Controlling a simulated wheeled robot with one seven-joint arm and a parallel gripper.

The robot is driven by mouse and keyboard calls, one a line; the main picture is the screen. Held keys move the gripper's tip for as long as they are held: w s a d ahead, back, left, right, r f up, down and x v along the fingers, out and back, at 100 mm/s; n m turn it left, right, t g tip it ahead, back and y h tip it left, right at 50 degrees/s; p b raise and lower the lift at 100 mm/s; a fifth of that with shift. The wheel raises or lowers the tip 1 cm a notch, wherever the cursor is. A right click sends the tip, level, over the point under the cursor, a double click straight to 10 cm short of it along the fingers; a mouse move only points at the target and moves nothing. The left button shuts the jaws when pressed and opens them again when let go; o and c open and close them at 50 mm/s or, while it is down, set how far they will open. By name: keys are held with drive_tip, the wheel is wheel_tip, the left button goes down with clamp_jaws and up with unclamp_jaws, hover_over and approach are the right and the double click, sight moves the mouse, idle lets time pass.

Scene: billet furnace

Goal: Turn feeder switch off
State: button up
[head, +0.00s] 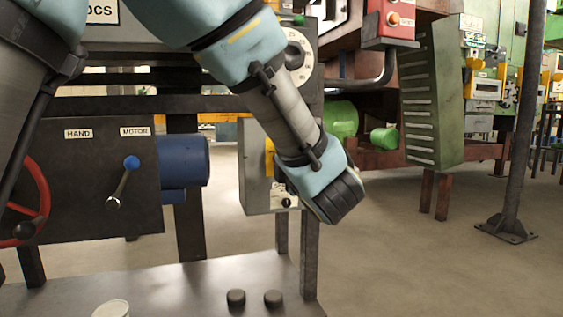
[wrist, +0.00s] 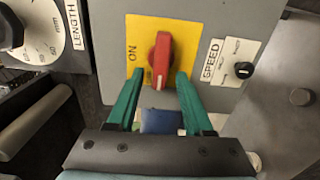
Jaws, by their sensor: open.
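A red rotary switch (wrist: 160,58) sits on a yellow plate (wrist: 188,50) in the wrist view. Its handle runs up and down in that picture, and the word ON is printed to its left. No other position label on the plate is readable. My gripper (wrist: 160,80) is open, with one green finger at each side of the switch's lower end; contact cannot be told. In the head view my gripper (head: 338,200) is in front of a grey box (head: 257,185), its fingers not visible. The arm hides the switch there; only a strip of yellow plate (head: 269,157) shows.
A black SPEED knob (wrist: 243,69) is right of the switch; a LENGTH dial (wrist: 10,28) is left. A panel (head: 90,185) with a blue-tipped MOTOR lever (head: 122,182) stands left. A metal table (head: 190,285) lies below. Open floor (head: 400,270) extends right.

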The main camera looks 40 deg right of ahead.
drive_tip(key=p+v, duration=0.2)
drive_tip(key=v, duration=0.8)
drive_tip(key=shift+s+a, duration=0.15)
drive_tip(key=shift+s, duration=0.2)
